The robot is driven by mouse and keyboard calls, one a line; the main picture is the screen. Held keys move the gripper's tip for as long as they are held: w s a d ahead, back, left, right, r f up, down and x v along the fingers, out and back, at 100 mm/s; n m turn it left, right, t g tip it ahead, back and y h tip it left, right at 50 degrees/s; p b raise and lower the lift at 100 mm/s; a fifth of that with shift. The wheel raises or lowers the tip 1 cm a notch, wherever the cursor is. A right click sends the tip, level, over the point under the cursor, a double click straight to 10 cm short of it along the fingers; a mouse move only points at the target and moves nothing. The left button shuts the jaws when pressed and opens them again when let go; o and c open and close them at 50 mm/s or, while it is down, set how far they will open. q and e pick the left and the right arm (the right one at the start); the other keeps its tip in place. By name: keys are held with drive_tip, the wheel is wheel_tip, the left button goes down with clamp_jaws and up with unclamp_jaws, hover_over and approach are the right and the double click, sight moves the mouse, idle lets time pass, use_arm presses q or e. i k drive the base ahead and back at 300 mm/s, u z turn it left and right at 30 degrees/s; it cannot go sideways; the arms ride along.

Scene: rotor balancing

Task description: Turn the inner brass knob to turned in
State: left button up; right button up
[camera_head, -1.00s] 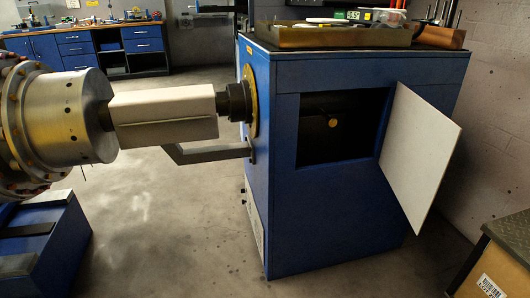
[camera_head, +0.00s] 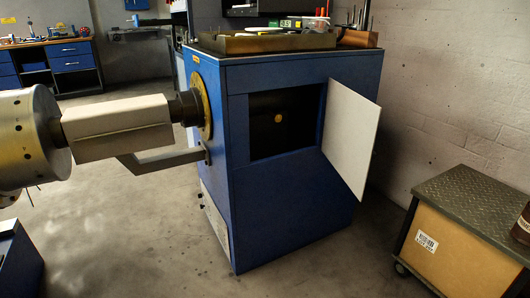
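The inner brass knob (camera_head: 278,118) shows as a small round yellow disc inside the dark opening (camera_head: 262,140) in the front of the blue cabinet (camera_head: 285,208). A white door panel (camera_head: 350,138) stands swung open at the right side of the opening. The knob is unobstructed from here, but its turn position is too small to tell. Neither of my grippers is in view.
A shaft with a pale cover (camera_head: 118,128) and a large metal rotor (camera_head: 30,140) extend left from the cabinet. A wheeled crate with a dark top (camera_head: 478,205) stands at the right. Grey floor between cabinet and crate is clear. A workbench (camera_head: 48,68) is at the back left.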

sight(277, 117)
drive_tip(key=z, duration=0.1)
drive_tip(key=i, duration=0.7)
drive_tip(key=z, duration=2)
drive_tip(key=i, duration=0.55)
drive_tip(key=u, duration=2.65)
drive_tip(key=k, duration=0.25)
drive_tip(key=u, duration=2)
drive_tip(key=i, duration=0.1)
drive_tip(key=z, duration=1.35)
